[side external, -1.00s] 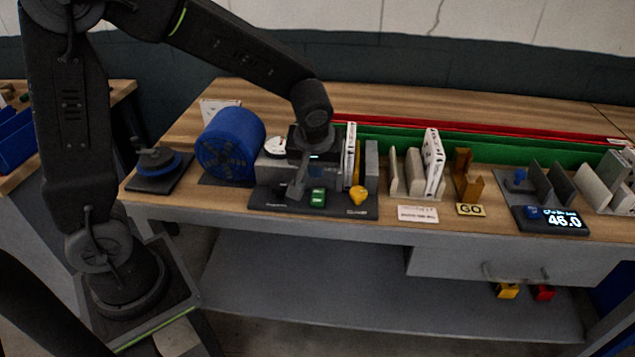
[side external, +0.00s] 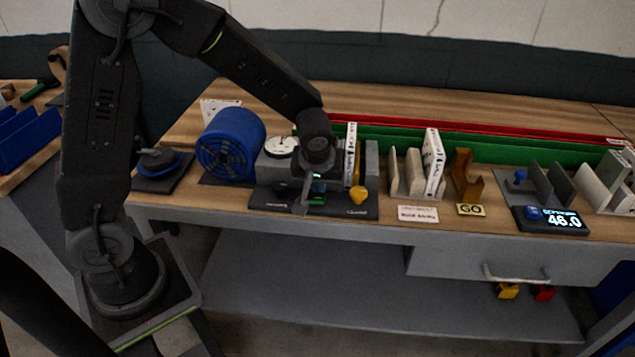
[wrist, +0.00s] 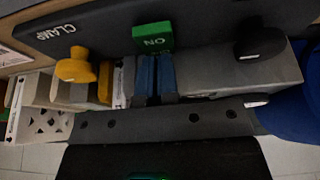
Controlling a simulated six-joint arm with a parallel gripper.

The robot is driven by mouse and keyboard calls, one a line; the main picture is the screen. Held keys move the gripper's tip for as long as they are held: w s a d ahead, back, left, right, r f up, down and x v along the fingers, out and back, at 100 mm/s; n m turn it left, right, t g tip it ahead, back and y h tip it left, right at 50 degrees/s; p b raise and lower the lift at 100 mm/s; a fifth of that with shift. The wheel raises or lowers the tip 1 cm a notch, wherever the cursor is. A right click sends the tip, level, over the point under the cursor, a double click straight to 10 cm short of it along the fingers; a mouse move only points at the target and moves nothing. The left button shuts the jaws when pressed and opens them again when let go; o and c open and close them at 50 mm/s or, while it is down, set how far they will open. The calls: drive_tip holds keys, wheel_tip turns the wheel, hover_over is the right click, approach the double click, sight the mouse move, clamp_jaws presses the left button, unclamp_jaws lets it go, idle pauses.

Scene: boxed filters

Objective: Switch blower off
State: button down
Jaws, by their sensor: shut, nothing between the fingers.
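The blue blower (side external: 230,147) stands at the left of the bench, behind the dark control panel (side external: 355,208). A green switch (side external: 318,198) sits on the panel, mostly hidden by my gripper in the side view. In the wrist view the green switch (wrist: 152,38) shows the word ON, upside down.
A yellow knob (side external: 358,195) is right of the switch, by the CLAMP label in the wrist view. A round gauge (side external: 282,146) and upright boxed filters (side external: 350,155) stand behind the panel. A black knob (wrist: 262,44) is on the switch's other side.

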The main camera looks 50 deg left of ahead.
drive_tip(key=shift+s+a+f, duration=0.15)
drive_tip(key=shift+s+f, duration=0.05)
drive_tip(key=shift+f, duration=0.25)
drive_tip(key=shift+s+d, duration=0.55)
drive_tip(key=shift+d, duration=0.1)
drive_tip(key=shift+r, duration=0.1)
drive_tip(key=w+v, duration=0.1)
drive_tip(key=v, duration=1.3)
drive_tip(key=shift+a+r, duration=0.3)
drive_tip(key=shift+r, duration=0.05)
drive_tip(key=shift+w, duration=0.1)
drive_tip(key=shift+w+a+r, duration=0.2)
drive_tip(key=shift+w+r, duration=0.1)
